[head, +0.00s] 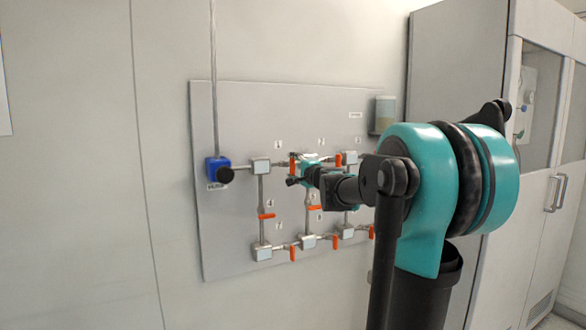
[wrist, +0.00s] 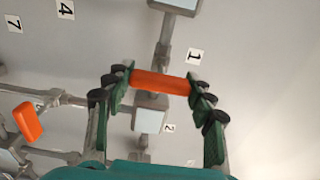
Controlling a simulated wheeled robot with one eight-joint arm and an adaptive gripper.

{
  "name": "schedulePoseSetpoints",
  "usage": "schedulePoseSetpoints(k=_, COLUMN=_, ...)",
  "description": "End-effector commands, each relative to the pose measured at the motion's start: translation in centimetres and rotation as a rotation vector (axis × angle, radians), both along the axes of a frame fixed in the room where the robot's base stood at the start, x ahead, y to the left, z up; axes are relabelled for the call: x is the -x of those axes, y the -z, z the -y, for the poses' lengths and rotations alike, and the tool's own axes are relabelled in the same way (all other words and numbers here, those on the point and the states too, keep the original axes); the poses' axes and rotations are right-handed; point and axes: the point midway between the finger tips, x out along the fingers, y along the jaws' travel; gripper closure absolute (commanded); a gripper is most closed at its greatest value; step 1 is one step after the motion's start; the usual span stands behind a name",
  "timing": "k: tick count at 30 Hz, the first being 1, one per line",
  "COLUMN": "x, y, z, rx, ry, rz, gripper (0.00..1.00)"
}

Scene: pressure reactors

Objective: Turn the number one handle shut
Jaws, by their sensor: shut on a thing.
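The number one handle (wrist: 160,84) is an orange bar beside the label "1" (wrist: 193,56) in the wrist view. It lies across its grey pipe (wrist: 165,48), roughly at right angles to it. My gripper (wrist: 160,79) is shut on the handle, with one finger at each end of the bar. In the head view my gripper (head: 304,172) is at the upper part of the valve panel (head: 232,120), and the handle (head: 292,164) shows only as a thin orange strip beside it.
Other orange handles sit close by, one at the lower left in the wrist view (wrist: 28,122) and one at the panel's left pipe (head: 266,216). A blue box with a black knob (head: 217,169) is on the panel's left. A grey cabinet (head: 455,70) stands right of the panel.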

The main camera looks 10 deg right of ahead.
Motion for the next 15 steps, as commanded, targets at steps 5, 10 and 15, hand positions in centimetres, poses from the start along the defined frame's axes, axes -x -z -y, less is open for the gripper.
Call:
schedulePoseSetpoints(k=5, x=0.03, y=0.04, z=0.05, rx=0.000, ry=0.001, rz=0.000, gripper=0.26)
schedulePoseSetpoints(k=10, x=0.01, y=0.02, z=0.02, rx=0.000, ry=0.001, rz=0.000, gripper=0.24)
schedulePoseSetpoints(k=15, x=0.11, y=0.01, z=0.06, rx=0.000, ry=0.001, rz=0.000, gripper=0.24)
